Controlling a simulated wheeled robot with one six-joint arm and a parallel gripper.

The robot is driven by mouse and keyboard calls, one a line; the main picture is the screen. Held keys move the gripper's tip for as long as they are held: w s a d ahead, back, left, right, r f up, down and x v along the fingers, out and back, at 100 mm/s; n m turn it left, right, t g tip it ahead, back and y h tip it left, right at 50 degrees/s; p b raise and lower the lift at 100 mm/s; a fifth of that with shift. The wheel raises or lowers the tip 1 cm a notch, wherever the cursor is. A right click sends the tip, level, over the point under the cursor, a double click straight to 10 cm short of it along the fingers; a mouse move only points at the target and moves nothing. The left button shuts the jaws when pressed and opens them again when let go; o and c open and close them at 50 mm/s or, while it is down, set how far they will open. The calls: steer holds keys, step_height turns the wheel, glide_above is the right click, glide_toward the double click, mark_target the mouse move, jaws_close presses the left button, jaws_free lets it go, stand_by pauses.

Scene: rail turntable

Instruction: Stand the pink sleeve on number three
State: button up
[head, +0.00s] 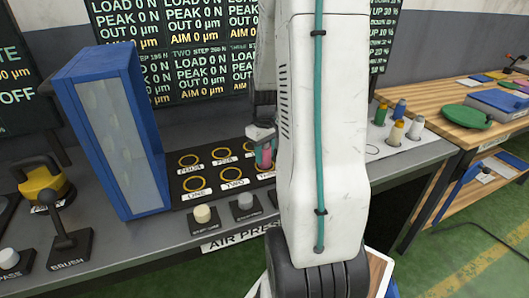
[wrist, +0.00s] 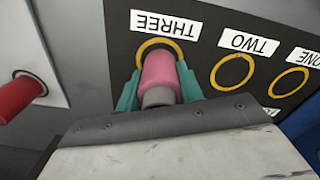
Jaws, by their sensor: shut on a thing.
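The pink sleeve (wrist: 160,72) is between the teal fingers of my gripper (wrist: 157,92) in the wrist view. The gripper is shut on it. The sleeve is over the yellow ring marked THREE (wrist: 143,48), which shows partly around its far end. I cannot tell whether the sleeve touches the panel. In the head view the pink sleeve (head: 266,155) is upright in my gripper (head: 264,158) at the right end of the lower row of rings. My arm hides part of ring THREE there.
Rings ONE (head: 198,184) and TWO (head: 231,174) are empty. A blue-framed box (head: 113,130) stands left of the black panel. Push knobs (head: 202,213) stand in front. Several colored spools (head: 397,132) stand on a white plate at right. A red piece (wrist: 20,97) shows in the wrist view.

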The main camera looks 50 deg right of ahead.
steer(key=o, duration=1.2)
steer(key=shift+f, duration=0.1)
steer(key=shift+o, duration=0.2)
step_height(320, 180, up, 12)
steer(key=shift+f, duration=0.1)
steer(key=s+a+r+n, duration=0.1)
steer(key=a+r, duration=0.2)
steer(key=a, duration=0.6)
steer(key=s+a+r, duration=0.1)
steer(key=a+r, duration=0.3)
steer(key=a, duration=0.4)
steer(key=s+a+t, duration=0.1)
steer(key=s+a, duration=0.9)
steer(key=a, duration=0.3)
steer(key=shift+s+a+f+n, duration=0.15)
steer(key=shift+s+a+n, duration=0.05)
steer(key=shift+s+n, duration=0.2)
